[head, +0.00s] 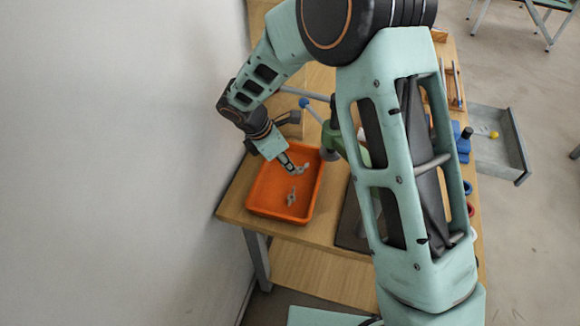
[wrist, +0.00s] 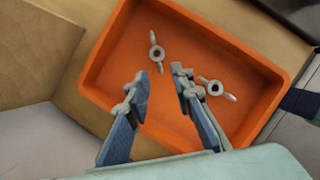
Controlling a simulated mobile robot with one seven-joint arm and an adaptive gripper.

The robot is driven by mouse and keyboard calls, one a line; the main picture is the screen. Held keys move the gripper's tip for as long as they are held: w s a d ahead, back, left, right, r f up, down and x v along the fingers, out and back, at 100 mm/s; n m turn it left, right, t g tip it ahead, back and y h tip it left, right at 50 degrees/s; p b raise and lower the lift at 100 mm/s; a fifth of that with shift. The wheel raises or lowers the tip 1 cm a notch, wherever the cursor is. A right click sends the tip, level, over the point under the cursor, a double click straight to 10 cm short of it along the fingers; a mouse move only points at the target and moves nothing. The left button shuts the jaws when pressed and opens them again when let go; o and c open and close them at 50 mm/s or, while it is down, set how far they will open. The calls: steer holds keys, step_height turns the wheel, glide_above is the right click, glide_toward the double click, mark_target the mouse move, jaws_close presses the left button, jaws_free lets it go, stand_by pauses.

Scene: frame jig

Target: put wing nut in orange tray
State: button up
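The orange tray (head: 254,200) sits on the wooden table near the wall; it fills much of the wrist view (wrist: 105,62). Two grey wing nuts lie apart on its floor in the wrist view: one wing nut (wrist: 151,38) toward the far side, another wing nut (wrist: 229,96) to the right. In the head view one wing nut (head: 291,198) shows clearly; the other is hard to tell from the fingertips. My gripper (head: 297,169) is over the tray. In the wrist view its fingers (wrist: 157,85) are apart, with nothing between them.
A brown box-like surface (wrist: 30,50) stands left of the tray in the wrist view. A green device with a blue-knobbed lever (head: 304,102) stands close behind the tray. An open grey drawer (head: 497,155) juts out at the right. The wall is close on the left.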

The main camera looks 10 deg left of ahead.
steer(key=shift+v, duration=2.4)
